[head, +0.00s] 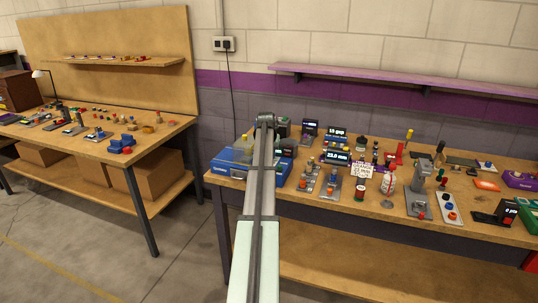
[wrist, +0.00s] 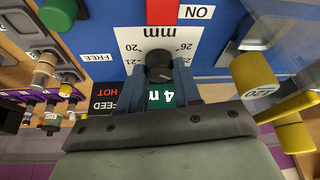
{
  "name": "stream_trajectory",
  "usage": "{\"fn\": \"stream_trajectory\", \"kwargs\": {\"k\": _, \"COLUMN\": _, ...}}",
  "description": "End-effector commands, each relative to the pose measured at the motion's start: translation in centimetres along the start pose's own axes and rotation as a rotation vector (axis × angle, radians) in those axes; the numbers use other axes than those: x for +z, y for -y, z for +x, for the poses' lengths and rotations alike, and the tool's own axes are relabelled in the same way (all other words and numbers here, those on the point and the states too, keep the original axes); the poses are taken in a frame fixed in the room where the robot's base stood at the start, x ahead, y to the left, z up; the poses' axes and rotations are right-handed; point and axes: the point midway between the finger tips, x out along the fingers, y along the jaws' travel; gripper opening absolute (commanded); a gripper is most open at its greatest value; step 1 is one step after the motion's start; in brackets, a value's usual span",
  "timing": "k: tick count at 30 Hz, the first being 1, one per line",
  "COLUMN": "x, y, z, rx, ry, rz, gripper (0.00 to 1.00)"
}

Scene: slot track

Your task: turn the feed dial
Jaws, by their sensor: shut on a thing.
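The feed dial (wrist: 158,66) is a round black knob on a white scale plate (wrist: 130,42) marked in mm, on a blue panel. In the wrist view my gripper (wrist: 158,82) has one finger on each side of the knob and is shut on it. A pale pointer mark on the knob is too small to read surely. A green display (wrist: 160,98) below it is partly hidden by the gripper. In the head view my arm reaches to the blue machine (head: 222,168) at the table's left end and hides the dial and fingertips.
In the wrist view a red strip (wrist: 161,12) and an ON label (wrist: 197,12) lie above the dial, and a FREE label (wrist: 96,57) lies left. Several small devices crowd the wooden table (head: 310,204) in the head view.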

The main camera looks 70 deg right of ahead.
Motion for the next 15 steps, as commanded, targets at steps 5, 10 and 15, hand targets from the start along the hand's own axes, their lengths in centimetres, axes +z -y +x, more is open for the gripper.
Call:
{"fn": "stream_trajectory", "kwargs": {"k": 5, "x": -0.02, "y": 0.12, "z": 0.00, "rx": 0.033, "ry": 0.001, "rz": 0.080, "gripper": 0.02}}
{"fn": "stream_trajectory", "kwargs": {"k": 10, "x": -0.03, "y": 0.11, "z": 0.01, "rx": 0.053, "ry": 0.000, "rz": 0.127, "gripper": 0.02}}
{"fn": "stream_trajectory", "kwargs": {"k": 15, "x": -0.02, "y": 0.11, "z": 0.01, "rx": 0.060, "ry": 0.001, "rz": 0.147, "gripper": 0.02}}
